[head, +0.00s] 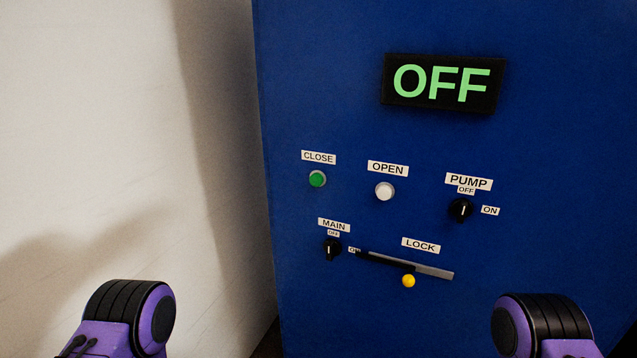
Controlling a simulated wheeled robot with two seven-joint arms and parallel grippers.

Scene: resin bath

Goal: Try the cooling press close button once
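The green CLOSE button (317,179) is on the upper left of the blue panel's controls, under a white CLOSE label (318,157). The blue panel (560,180) fills the right of the head view. A black display (443,83) at its top reads OFF in green letters. Parts of both my arms, purple and black, show at the bottom left and bottom right, below and apart from the button. Neither gripper's fingers are in view. Nothing covers the button.
A white OPEN button (384,191) is right of CLOSE. A black PUMP knob (460,209) and a black MAIN knob (332,248) have pointers near OFF. The LOCK lever (432,271) slants near a yellow knob (408,281). A pale wall (90,120) is at left.

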